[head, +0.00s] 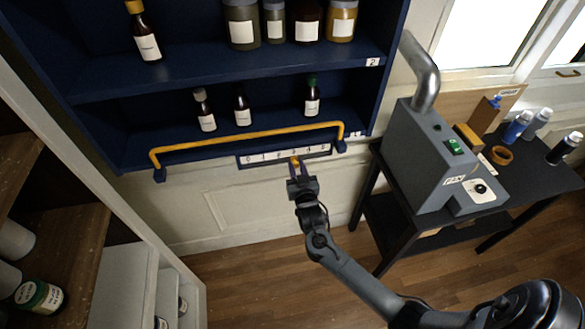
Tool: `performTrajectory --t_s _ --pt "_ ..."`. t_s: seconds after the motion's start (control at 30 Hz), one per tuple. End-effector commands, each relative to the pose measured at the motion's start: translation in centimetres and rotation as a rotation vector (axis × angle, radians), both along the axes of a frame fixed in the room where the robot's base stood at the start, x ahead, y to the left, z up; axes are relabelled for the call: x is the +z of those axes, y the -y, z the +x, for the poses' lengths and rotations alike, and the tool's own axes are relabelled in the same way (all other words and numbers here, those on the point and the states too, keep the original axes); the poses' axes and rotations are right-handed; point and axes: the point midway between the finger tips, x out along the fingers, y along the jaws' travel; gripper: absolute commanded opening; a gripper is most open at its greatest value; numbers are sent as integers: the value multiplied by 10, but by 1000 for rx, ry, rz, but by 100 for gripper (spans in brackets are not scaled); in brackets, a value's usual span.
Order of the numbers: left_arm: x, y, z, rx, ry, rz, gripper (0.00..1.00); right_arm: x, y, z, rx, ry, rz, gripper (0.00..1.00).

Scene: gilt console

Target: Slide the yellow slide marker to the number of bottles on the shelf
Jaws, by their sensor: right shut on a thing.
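The yellow slide marker (295,161) sits on the number strip (242,163) under the shelf, right of the strip's middle. My right gripper (297,169) is shut on the marker from below. The digits on the strip are small, and I cannot tell for sure which one the marker is at. The lower shelf holds three dark bottles: one at the left (206,112), one beside it (242,108) and a green-capped one (312,98) at the right. The upper shelf holds a bottle (145,35) and several jars (241,25). My left gripper is out of view.
A yellow rail (250,135) runs across the shelf's front, just above the strip. A dark table (540,165) at the right carries a grey machine (419,150) with a pipe, plus several small bottles. A wooden cabinet (60,230) stands at the left. The floor below the strip is clear.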

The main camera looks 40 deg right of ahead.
Motion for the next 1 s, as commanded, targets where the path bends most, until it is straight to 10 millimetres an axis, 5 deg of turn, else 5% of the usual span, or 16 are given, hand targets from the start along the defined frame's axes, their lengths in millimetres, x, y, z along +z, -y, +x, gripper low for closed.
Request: performTrajectory --t_s 0.03,0.07,0.2,0.63,1.0 --pt "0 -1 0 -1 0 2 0 0 0 0 0 1 1 0" --pt "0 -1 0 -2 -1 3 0 0 0 0 0 1 1 29" --pt "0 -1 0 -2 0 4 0 0 0 0 1 1 1 51" --pt "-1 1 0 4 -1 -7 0 -2 -5 -6 1 0 2 52" --pt "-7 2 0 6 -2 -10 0 -2 -34 -56 1 0 4 52"
